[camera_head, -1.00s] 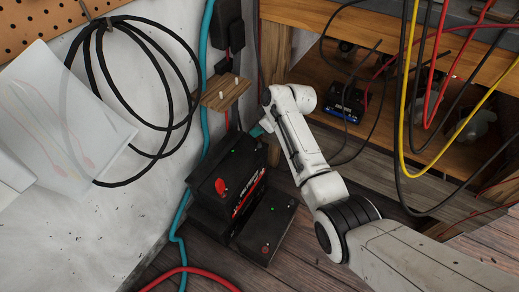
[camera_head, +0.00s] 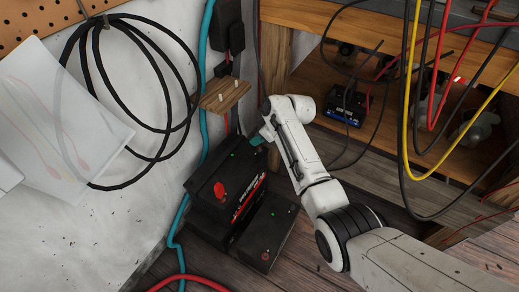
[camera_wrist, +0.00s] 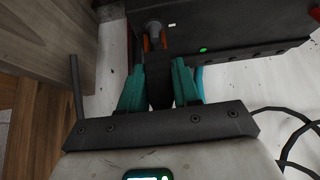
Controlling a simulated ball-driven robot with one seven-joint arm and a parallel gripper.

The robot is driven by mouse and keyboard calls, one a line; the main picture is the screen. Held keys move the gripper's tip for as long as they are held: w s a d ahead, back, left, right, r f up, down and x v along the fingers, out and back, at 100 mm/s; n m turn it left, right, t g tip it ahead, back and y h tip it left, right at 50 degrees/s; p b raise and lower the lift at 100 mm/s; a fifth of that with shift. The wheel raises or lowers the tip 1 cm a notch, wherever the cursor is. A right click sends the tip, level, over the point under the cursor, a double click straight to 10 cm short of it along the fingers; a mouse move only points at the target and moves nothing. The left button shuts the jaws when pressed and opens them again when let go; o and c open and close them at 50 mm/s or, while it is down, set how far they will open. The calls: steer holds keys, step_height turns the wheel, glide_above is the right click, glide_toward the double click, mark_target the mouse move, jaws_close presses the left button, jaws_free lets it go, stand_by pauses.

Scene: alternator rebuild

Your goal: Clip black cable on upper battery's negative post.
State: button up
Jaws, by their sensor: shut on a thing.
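In the wrist view, the teal fingers of my gripper (camera_wrist: 159,85) are shut on a black clip (camera_wrist: 159,92). The clip's orange jaws (camera_wrist: 164,40) open toward a grey post (camera_wrist: 153,27) on the battery. The post shows between the jaw tips; whether they grip it, I cannot tell.
A small wooden shelf (camera_head: 224,95) with pegs is on the wall above the batteries. Black cable loops (camera_head: 95,115) hang on the left. A wooden bench (camera_head: 360,30) with hanging red, yellow and black cables stands to the right. A red cable (camera_head: 185,272) lies at the front.

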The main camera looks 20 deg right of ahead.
steer(key=shift+f, duration=0.35)
steer(key=o, duration=0.8)
step_height(320, 180, up, 9)
steer(key=p, duration=0.7)
steer(key=shift+f+p, duration=0.15)
steer(key=shift+p, duration=0.2)
steer(key=shift+f, duration=0.1)
